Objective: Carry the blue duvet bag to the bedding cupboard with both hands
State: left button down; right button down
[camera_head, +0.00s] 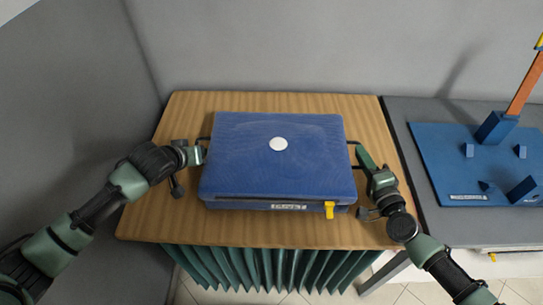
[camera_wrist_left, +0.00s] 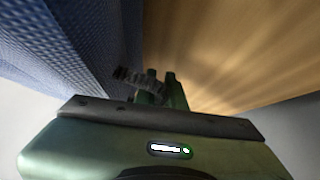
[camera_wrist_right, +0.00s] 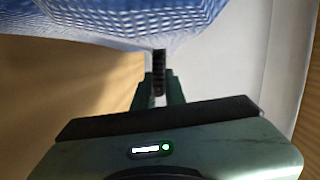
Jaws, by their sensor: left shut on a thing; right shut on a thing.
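The blue duvet bag (camera_head: 279,165) lies flat on a wooden-topped table (camera_head: 270,232) in the head view. It has a white round spot on top, a pale label and a yellow tag on its front edge. Dark handles stick out at its left and right sides. My left gripper (camera_head: 200,154) is shut on the left handle, which also shows between the fingers in the left wrist view (camera_wrist_left: 135,77). My right gripper (camera_head: 359,153) is shut on the right handle, seen in the right wrist view (camera_wrist_right: 158,70). The bedding cupboard cannot be made out.
A green pleated curtain (camera_head: 260,268) hangs below the table's front edge. To the right, a grey surface (camera_head: 408,130) carries a blue board (camera_head: 450,160) with blue blocks and an orange post (camera_head: 524,85). Grey walls stand behind and at left.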

pick_arm(q)
jog(key=shift+f+b, duration=0.45)
jog(key=shift+f, duration=0.1)
pick_arm(e)
jog(key=shift+d+f, duration=0.1)
jog(key=shift+f, duration=0.4)
pick_arm(q)
jog(key=c, duration=1.8)
grip_release()
jog(key=shift+f, duration=0.1)
pick_arm(e)
jog(key=c, duration=1.8)
grip_release()
jog(key=shift+f, duration=0.15)
pick_arm(q)
jog(key=o, duration=0.3)
pick_arm(e)
jog(key=o, duration=0.3)
pick_arm(q)
jog(key=shift+s, duration=0.1)
pick_arm(e)
jog(key=shift+s, duration=0.1)
pick_arm(q)
jog(key=shift+r, duration=0.2)
notch_tip(320, 180, up, 10)
jog(key=shift+f, duration=0.2)
jog(key=shift+r, duration=0.1)
pick_arm(e)
jog(key=v, duration=1.2)
